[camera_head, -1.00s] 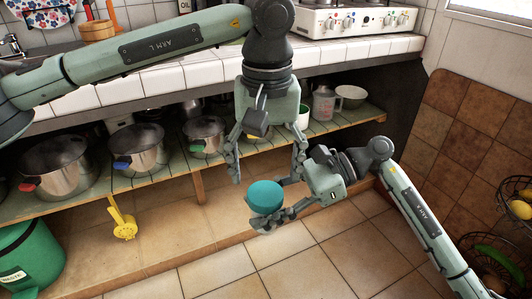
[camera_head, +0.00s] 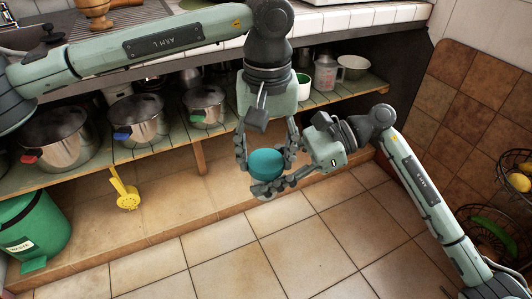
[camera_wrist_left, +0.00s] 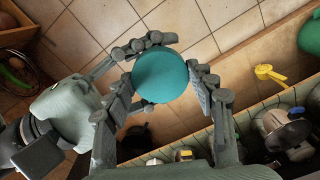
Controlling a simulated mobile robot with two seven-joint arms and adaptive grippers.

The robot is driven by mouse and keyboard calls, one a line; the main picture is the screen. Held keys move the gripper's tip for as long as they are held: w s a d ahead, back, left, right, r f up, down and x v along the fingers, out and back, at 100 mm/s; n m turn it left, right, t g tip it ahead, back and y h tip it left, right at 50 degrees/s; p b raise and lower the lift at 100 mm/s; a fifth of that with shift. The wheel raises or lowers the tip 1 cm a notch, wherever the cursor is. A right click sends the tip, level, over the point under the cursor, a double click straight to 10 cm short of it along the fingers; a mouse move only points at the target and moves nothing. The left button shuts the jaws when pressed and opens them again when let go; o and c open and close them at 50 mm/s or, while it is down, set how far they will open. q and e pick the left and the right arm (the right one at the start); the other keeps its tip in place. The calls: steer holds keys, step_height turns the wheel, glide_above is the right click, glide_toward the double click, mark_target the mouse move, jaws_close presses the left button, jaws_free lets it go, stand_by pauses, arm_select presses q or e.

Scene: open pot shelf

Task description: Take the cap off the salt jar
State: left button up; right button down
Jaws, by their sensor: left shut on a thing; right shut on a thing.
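The salt jar's teal cap (camera_head: 266,163) shows as a round disc between my two grippers. It also shows in the left wrist view (camera_wrist_left: 160,75). The jar body is hidden beneath the cap and the fingers. My right gripper (camera_head: 267,186) is shut around the jar just below the cap, reaching in from the right. My left gripper (camera_head: 264,158) points down from above with its fingers on both sides of the cap, shut on it. In the left wrist view the left fingertips meet the cap's edge.
Several steel pots (camera_head: 138,120) stand on the tiled shelf (camera_head: 170,142) behind. A measuring jug (camera_head: 325,73) and a white bowl (camera_head: 352,67) stand at its right. A yellow slotted spoon (camera_head: 125,190) hangs below. A green bin (camera_head: 32,228) is at left. The floor in front is clear.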

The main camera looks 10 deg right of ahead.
arm_select(q)
steer(key=shift+c, duration=1.1)
steer(key=n, duration=0.6)
steer(key=shift+d+r+n, duration=0.1)
steer(key=shift+d+n, duration=0.05)
steer(key=shift+n, duration=0.15)
steer(key=shift+s, duration=0.1)
steer(key=o, duration=1.3)
